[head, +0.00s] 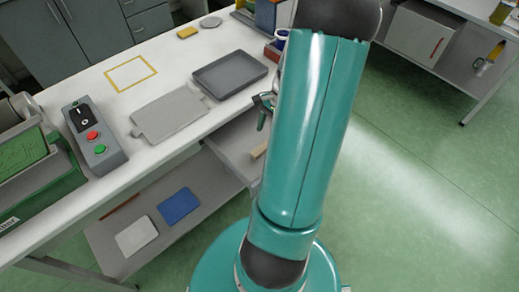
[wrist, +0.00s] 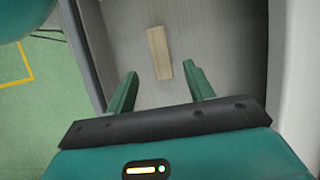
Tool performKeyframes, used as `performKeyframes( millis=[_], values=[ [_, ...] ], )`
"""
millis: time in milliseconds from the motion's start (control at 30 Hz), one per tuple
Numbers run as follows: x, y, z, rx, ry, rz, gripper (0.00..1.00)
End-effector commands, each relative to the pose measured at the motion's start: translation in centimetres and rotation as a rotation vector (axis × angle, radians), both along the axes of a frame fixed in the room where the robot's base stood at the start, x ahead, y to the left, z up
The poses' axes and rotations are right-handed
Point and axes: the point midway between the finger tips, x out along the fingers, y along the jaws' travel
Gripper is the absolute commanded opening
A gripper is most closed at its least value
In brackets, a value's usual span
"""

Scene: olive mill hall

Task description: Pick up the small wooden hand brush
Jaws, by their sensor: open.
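A small light-wood block, which looks like the hand brush (wrist: 158,45), lies on the grey floor of an open drawer (wrist: 215,50) in the wrist view. No bristles show. In the head view a bit of the brush (head: 259,151) shows beside my arm, in the drawer (head: 228,140) under the worktop. My gripper (wrist: 160,69) is open and empty, its two green fingers apart. The brush lies ahead of the fingertips, between their lines; its near end is close to the gap. In the head view my arm hides most of the gripper.
The white worktop (head: 145,75) above holds a dark tray (head: 229,73), a grey board (head: 168,114) and a switch box (head: 95,138). A lower shelf (head: 105,235) carries a blue pad (head: 178,206) and a pale one. Green floor (head: 420,200) is clear at the right.

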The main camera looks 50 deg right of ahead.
Motion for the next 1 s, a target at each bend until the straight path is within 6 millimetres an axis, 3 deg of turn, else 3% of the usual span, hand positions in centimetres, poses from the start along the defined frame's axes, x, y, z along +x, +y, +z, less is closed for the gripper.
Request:
performKeyframes(
  millis=[500,767,1000],
  values=[
    [0.8,2.7,-5.4,0.002,0.0,0.004,0.53],
    [0.9,2.8,-5.6,-0.001,0.0,0.004,0.53],
    [0.9,2.8,-5.6,-0.001,0.0,0.004,0.08]
  ],
)
